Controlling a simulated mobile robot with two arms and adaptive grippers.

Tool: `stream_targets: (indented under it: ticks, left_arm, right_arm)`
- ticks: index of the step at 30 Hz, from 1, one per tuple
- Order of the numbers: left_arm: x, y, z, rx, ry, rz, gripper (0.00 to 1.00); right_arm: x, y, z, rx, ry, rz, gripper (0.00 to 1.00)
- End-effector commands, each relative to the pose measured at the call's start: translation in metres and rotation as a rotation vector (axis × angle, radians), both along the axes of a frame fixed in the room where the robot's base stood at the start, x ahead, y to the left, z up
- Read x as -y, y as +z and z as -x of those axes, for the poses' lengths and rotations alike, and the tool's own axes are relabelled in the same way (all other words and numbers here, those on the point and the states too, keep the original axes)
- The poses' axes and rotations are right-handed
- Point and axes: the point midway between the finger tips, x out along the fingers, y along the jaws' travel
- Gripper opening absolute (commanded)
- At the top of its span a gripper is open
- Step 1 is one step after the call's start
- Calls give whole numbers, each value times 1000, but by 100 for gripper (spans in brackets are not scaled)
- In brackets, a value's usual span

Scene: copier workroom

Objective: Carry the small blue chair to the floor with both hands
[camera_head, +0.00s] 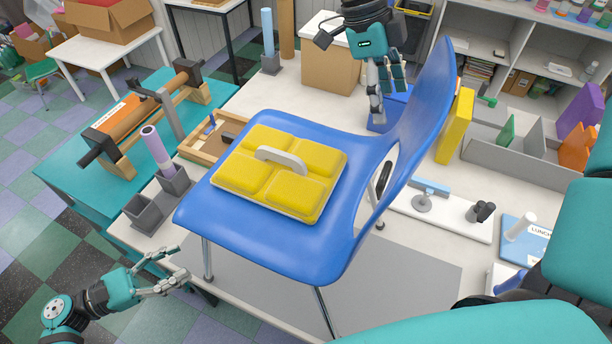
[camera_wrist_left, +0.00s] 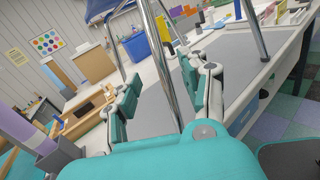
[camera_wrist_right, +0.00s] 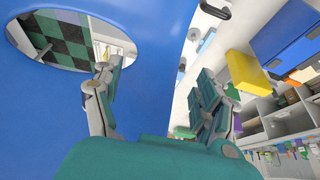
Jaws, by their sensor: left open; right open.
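The small blue chair (camera_head: 265,240) stands upright on the worktable, its back to the right and its metal legs below the seat. A yellow padded block with a grey handle (camera_head: 318,186) lies on the seat. My left gripper (camera_head: 178,268) is open beside the seat's near left side, low by the legs. In the left wrist view a chair leg (camera_wrist_left: 162,60) shows between its fingers. My right gripper (camera_head: 386,100) is open and empty at the far side of the chair back. In the right wrist view its fingers are either side of the edge of the blue back (camera_wrist_right: 160,60).
A grey sorter (camera_head: 510,160) and a yellow binder (camera_head: 455,127) stand right of the chair. A wooden tray (camera_head: 190,145) and grey holder with a purple roll (camera_head: 157,150) stand left. Checkered floor (camera_head: 40,230) is open at the left.

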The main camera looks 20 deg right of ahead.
Motion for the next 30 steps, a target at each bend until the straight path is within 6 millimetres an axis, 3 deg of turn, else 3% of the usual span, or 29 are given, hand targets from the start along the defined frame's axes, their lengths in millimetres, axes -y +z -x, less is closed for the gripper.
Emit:
stream_targets:
  ticks: [6,12,25,30]
  left_arm:
    - [42,1,-7,2,-2,4,45]
    - [64,1,-11,-1,-1,2,45]
    - [71,0,-12,0,-1,0,45]
    - [70,0,-12,0,-1,0,23]
  right_arm:
    - [11,-39,12,-3,-2,-3,75]
    - [17,-60,18,0,-2,-2,75]
    - [19,-66,20,1,-1,0,75]
    - [19,-66,20,1,-2,0,53]
